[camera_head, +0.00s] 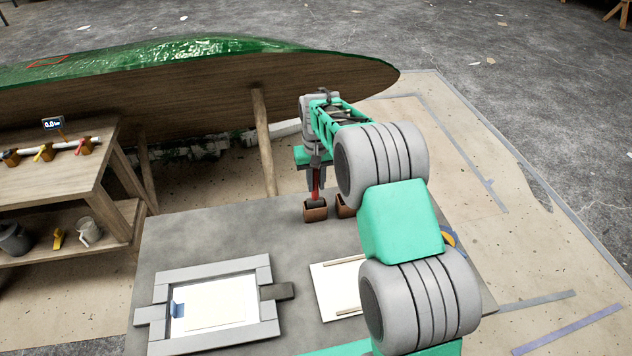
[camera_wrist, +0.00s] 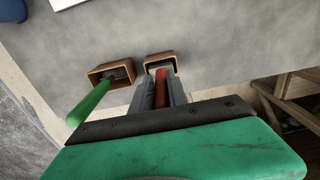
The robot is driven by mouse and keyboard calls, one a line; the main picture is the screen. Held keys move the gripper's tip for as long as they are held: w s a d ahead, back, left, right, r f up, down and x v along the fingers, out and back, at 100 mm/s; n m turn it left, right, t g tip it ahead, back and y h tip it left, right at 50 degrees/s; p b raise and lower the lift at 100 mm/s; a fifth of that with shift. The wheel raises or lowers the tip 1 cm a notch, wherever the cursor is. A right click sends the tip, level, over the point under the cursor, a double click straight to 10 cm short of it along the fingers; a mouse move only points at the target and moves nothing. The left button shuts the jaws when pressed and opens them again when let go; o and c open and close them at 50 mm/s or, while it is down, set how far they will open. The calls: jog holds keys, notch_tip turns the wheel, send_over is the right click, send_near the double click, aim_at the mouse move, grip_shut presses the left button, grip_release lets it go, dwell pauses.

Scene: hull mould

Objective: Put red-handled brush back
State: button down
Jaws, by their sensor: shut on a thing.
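The red-handled brush (camera_wrist: 161,88) is upright between the fingers of my gripper (camera_wrist: 160,94), which is shut on its handle. In the head view the red handle (camera_head: 316,181) shows below my gripper (camera_head: 315,176). The brush's lower end is at a brown open-topped holder (camera_head: 316,212) on the grey table; in the wrist view this holder (camera_wrist: 175,57) surrounds the brush's end. How deep the brush sits is hidden. A second brown holder (camera_wrist: 110,72) beside it holds a green-handled brush (camera_wrist: 90,100). In the head view my arm partly covers this second holder (camera_head: 345,206).
The grey table (camera_head: 215,235) carries a grey frame (camera_head: 160,290) with a white sheet and, to its right, a white board (camera_head: 325,280). The green hull (camera_head: 200,85) lies behind on wooden props. A wooden bench (camera_head: 70,180) stands left. The table's back left is bare.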

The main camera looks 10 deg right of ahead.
jog(key=shift+f, duration=0.1)
jog(key=shift+f+b, duration=0.4)
jog(key=shift+f, duration=0.15)
jog(key=c, duration=1.2)
grip_release()
jog(key=shift+r, duration=0.1)
